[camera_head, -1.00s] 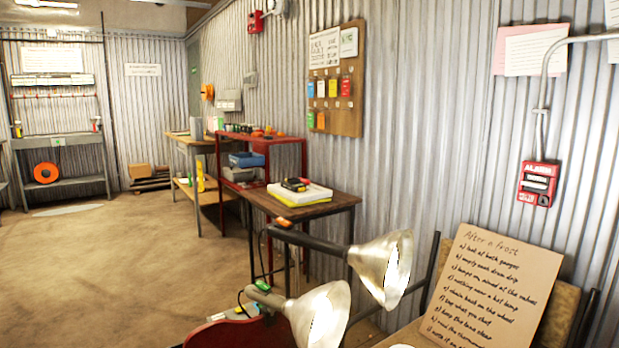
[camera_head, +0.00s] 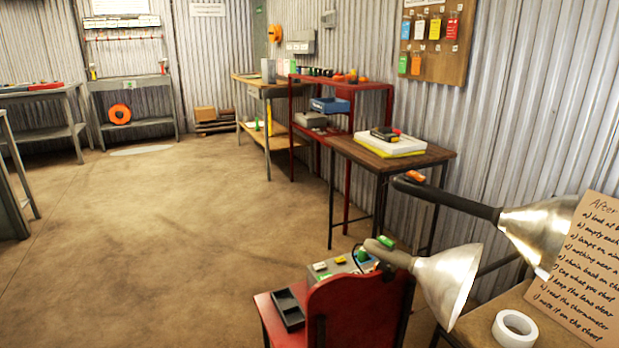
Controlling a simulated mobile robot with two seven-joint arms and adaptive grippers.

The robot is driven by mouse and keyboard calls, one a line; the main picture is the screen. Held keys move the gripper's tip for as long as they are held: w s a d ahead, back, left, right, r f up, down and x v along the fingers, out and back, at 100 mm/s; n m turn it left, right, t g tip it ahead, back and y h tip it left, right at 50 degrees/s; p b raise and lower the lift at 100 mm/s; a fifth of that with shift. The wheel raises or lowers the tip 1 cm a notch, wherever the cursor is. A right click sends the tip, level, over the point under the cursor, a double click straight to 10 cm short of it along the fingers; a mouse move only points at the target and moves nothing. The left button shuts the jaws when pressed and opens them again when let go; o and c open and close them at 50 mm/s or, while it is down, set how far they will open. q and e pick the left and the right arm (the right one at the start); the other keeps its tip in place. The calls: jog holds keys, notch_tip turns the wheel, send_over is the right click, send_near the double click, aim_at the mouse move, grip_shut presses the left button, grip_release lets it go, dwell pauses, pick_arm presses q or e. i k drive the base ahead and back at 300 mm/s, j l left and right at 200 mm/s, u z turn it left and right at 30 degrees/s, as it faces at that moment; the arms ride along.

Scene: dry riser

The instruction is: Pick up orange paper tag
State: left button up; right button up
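A brown pegboard (camera_head: 437,41) hangs on the corrugated wall at the upper right of the head view. Coloured tags hang on it in two rows. A tag that looks orange (camera_head: 416,65) hangs in the lower row, right beside a green tag (camera_head: 403,64). The upper row has a red tag (camera_head: 452,29) at its right and more coloured tags to the left. Neither of my grippers is in view.
Below the board stands a brown table (camera_head: 440,154) with a white and yellow stack (camera_head: 390,144). Tape (camera_head: 515,328) lies at lower right. The brown floor (camera_head: 180,240) at left is open.

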aim_at(416, 64)
jog(key=i+j+u, duration=0.3)
jog(key=j+u, duration=0.15)
jog(key=i+j+u, duration=0.45)
jog(key=i+j, duration=0.2)
jog(key=i, duration=0.25)
jog(key=i+j, duration=0.2)
jog(key=i, duration=0.25)
jog(key=i+j, duration=0.25)
jog(key=i, duration=0.25)
jog(key=i+z, duration=0.3)
jog(key=z, duration=0.15)
jog(key=i+j+z, duration=0.15)
jog(key=i+z, duration=0.15)
jog(key=z, duration=0.2)
jog(key=i+j+z, duration=0.25)
jog(key=z, duration=0.2)
jog(key=i+j+z, duration=0.15)
jog(key=z, duration=0.3)
jog(key=i+j+z, duration=0.2)
jog(key=z, duration=0.25)
jog(key=i+j+z, duration=0.1)
jog(key=j+z, duration=0.35)
